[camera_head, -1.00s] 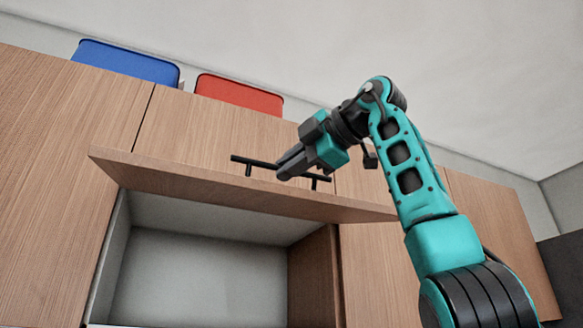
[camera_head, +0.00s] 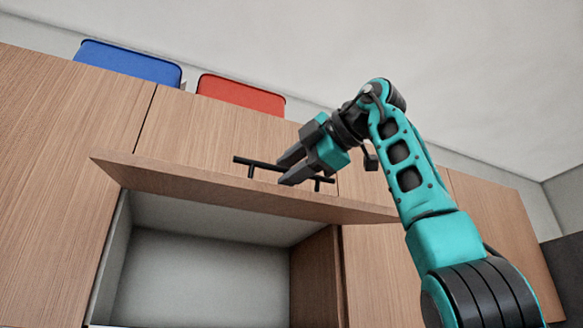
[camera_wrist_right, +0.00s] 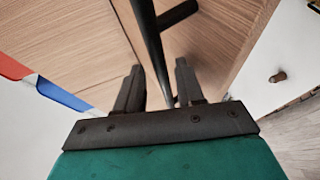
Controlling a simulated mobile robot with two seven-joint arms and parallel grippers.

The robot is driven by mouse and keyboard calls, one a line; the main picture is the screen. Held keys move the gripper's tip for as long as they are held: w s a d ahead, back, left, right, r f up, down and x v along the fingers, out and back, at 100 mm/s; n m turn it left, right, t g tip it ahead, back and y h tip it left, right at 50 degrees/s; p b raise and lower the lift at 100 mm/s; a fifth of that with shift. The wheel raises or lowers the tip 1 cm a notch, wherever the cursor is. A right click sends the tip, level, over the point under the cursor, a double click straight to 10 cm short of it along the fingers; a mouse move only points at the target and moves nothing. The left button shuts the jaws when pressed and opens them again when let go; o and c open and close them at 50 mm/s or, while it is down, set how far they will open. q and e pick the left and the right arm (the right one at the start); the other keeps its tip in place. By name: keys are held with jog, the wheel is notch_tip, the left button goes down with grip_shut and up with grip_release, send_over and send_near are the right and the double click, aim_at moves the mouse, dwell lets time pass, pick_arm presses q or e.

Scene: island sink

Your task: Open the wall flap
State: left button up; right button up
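The wall flap (camera_head: 190,183) is a wooden panel tilted up and outward in the head view, with the grey cabinet interior (camera_head: 200,270) showing below it. Its black bar handle (camera_head: 252,163) stands on the panel's outer face. My right gripper (camera_head: 283,173) is at the right half of the handle, its two fingers spread apart. In the right wrist view, the handle (camera_wrist_right: 152,45) runs between the open fingers, seemingly without being clamped. The exact contact is hard to tell. My left gripper is not in view.
Closed wooden cabinet fronts (camera_head: 60,170) flank the opening. A blue bin (camera_head: 130,62) and a red bin (camera_head: 240,95) sit on top of the cabinets. My right arm crosses in front of the right-hand cabinets.

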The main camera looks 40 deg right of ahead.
jog(key=v, duration=1.3)
dwell(0.4)
